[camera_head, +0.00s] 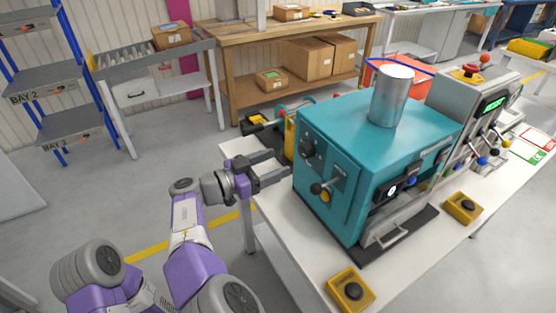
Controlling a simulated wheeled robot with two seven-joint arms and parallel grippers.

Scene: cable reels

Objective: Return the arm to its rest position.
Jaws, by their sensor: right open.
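My right arm (186,215), purple and grey, reaches up from the lower left. My right gripper (284,164) is open, its two dark fingers pointing right and apart. It is over the left edge of the white table (285,228), close to the left side of the teal machine (335,185). I see nothing between the fingers. Whether the fingertips touch the machine, I cannot tell. My left gripper is not in view.
A metal cylinder (391,97) stands on the teal machine. Yellow button boxes (350,290) sit on the table's front part. A grey machine (478,105) with a green display stands behind right. The floor (180,150) left of the table is largely clear.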

